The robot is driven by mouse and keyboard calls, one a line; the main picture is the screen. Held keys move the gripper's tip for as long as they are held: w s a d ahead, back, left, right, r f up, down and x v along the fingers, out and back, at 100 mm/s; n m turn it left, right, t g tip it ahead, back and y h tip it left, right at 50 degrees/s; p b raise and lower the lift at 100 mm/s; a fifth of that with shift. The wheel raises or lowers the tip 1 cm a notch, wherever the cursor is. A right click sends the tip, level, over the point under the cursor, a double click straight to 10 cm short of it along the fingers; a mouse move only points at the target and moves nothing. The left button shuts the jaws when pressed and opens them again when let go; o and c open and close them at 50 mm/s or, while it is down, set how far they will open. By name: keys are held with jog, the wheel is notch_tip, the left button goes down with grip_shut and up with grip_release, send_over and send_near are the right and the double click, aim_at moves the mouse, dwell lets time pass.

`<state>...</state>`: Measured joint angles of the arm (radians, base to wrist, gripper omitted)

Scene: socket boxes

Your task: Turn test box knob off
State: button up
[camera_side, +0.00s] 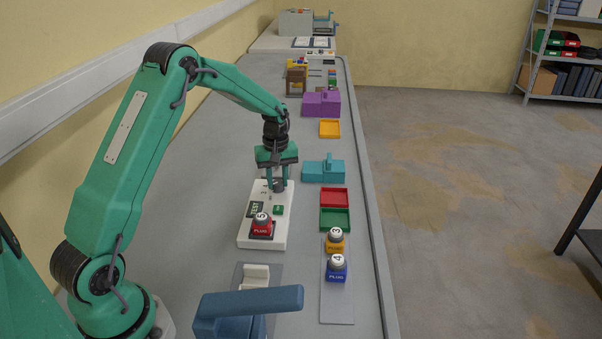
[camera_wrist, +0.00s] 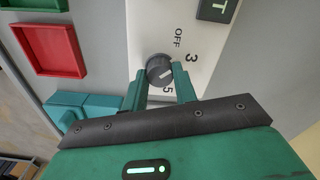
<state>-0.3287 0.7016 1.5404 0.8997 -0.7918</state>
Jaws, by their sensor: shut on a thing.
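The white test box (camera_side: 245,240) stands on the bench below my gripper. Its grey knob (camera_wrist: 158,66) carries a short white mark, and OFF, 3 and 5 are printed around it in the wrist view. I cannot tell for certain which label the mark points at. My gripper (camera_side: 278,184) points down at the far end of the box, and its fingers (camera_wrist: 162,82) are shut on the knob. The fingers partly hide the knob in the side view. A red plug (camera_side: 261,226) sits at the near end of the box, with a green indicator (camera_side: 279,210) behind it.
Red (camera_side: 333,198) and green (camera_side: 335,220) trays lie right of the box. A teal box with a handle (camera_side: 323,171) stands behind them. Yellow (camera_side: 335,243) and blue (camera_side: 336,270) plugs stand on a grey plate nearer. A blue lever (camera_side: 250,302) is in front.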

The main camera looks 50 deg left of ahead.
aim_at(278, 182)
jog(key=n, duration=0.5)
dwell(0.5)
jog(key=o, duration=1)
jog(key=shift+r, duration=0.15)
notch_tip(278, 182, up, 7)
jog(key=shift+r, duration=0.35)
